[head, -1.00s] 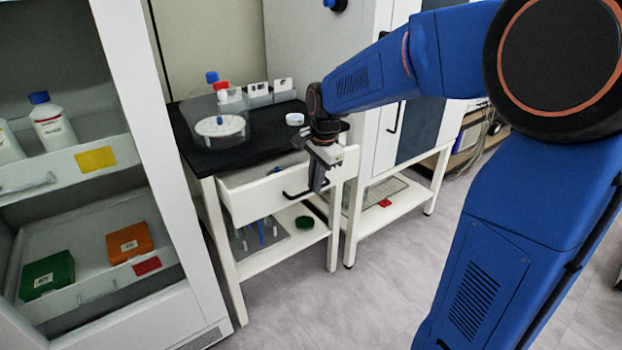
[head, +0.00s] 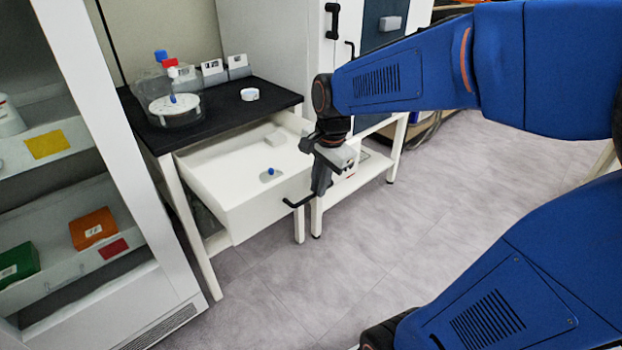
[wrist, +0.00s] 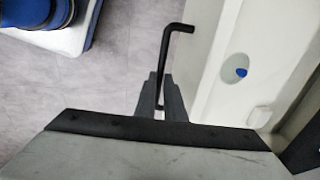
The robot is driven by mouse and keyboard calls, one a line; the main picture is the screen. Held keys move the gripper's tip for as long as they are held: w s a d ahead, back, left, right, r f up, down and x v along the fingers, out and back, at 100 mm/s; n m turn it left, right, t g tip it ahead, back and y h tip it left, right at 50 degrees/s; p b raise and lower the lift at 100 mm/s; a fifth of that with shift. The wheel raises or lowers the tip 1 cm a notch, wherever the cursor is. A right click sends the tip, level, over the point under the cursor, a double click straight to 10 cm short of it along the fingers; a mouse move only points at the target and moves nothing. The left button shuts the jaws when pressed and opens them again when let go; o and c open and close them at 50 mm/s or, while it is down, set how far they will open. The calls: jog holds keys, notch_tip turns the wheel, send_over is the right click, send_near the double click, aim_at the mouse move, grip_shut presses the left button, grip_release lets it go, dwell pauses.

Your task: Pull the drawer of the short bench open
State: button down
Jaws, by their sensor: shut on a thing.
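The short bench (head: 222,123) has a black top and white legs. Its white drawer (head: 262,219) stands far out from the bench, with its inside in view. Inside lie a small item with a blue top (head: 270,171) and a pale block (head: 276,137). My gripper (head: 317,192) is at the drawer's front, shut on the black bar handle (head: 298,201). In the wrist view the handle (wrist: 168,50) runs between the two fingers (wrist: 160,100), and its bent end sticks out beyond them. The drawer (wrist: 207,70) shows at right there.
A clear vessel (head: 178,108) and a small white dish (head: 250,94) stand on the bench top. An open white cabinet (head: 150,285) stands at left, close to the bench. A tall white unit (head: 270,40) stands behind. The floor (head: 300,280) in front is clear.

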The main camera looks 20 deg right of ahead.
jog(key=shift+s, duration=0.2)
jog(key=c, duration=1.8)
grip_release()
jog(key=shift+c, duration=0.2)
jog(key=s+d+r, duration=0.1)
jog(key=s+r, duration=0.2)
jog(key=r, duration=1.4)
jog(key=s+f+n+t, duration=0.2)
jog(key=s+f+n, duration=1.1)
jog(key=f+n, duration=0.1)
jog(key=shift+a+f+t+h, duration=0.3)
jog(key=shift+f+t+h, duration=0.1)
jog(key=shift+f, duration=0.1)
